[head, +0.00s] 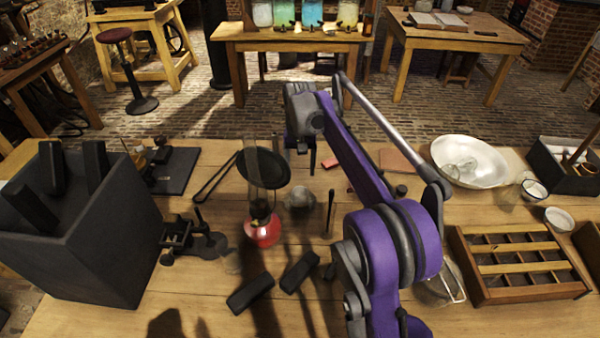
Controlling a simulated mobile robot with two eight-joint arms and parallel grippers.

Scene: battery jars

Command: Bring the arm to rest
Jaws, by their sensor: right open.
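My right arm (385,245), purple and grey, rises from the bottom of the head view over the wooden table (200,310). It bends at the elbow and reaches toward the table's far edge. My right gripper (307,158) is at its end, pointing down above the far part of the table. It is open, and I see nothing between its fingers. The arm hides part of the table behind it. My left gripper does not show.
A red-based lamp (262,232) with a tall glass stands left of my arm, near two dark blocks (250,291). A dark box (110,250) is at left. A white basin (468,160) and a divided wooden tray (480,298) are at right. Bare table lies front left.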

